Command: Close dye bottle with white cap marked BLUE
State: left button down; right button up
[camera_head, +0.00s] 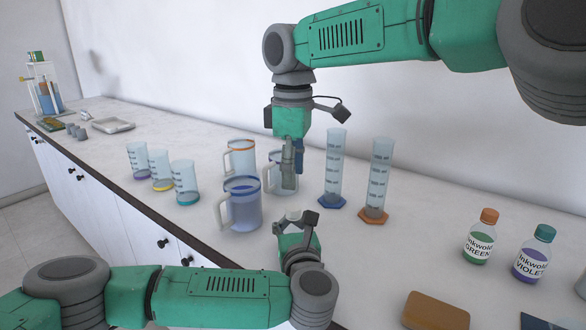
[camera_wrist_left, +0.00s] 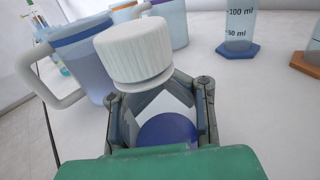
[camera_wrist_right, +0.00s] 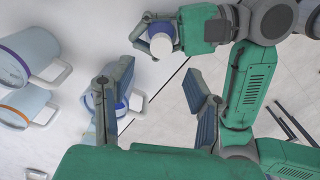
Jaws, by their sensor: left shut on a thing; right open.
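The dye bottle with a white cap (camera_wrist_left: 165,105) is clasped between the fingers of my left gripper (camera_wrist_left: 160,125). Its ribbed white cap (camera_wrist_left: 134,48) sits over the neck in the left wrist view; whether it is screwed tight I cannot tell. A blue-violet disc shows on the white label, but no word is readable. In the head view the cap (camera_head: 293,215) shows above my left gripper (camera_head: 298,235), at the counter's front. My right gripper (camera_head: 293,178) is open and empty, pointing down behind and above the bottle. In the right wrist view the capped bottle (camera_wrist_right: 160,40) lies beyond its fingers (camera_wrist_right: 155,100).
A blue-rimmed jug (camera_head: 241,210) stands left of the bottle, an orange-rimmed jug (camera_head: 240,158) behind. Another jug (camera_head: 277,185) stands by my right fingers. Two tall cylinders (camera_head: 334,168) stand right. Green (camera_head: 480,240) and violet (camera_head: 533,257) bottles and a sponge (camera_head: 435,311) are at front right.

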aim_at(293, 206)
notch_tip(293, 206, down, 8)
jog(key=shift+r, duration=0.25)
grip_shut()
jog(key=shift+m, duration=0.8)
jog(key=shift+o, duration=0.9)
grip_release()
jog(key=shift+r, duration=0.1)
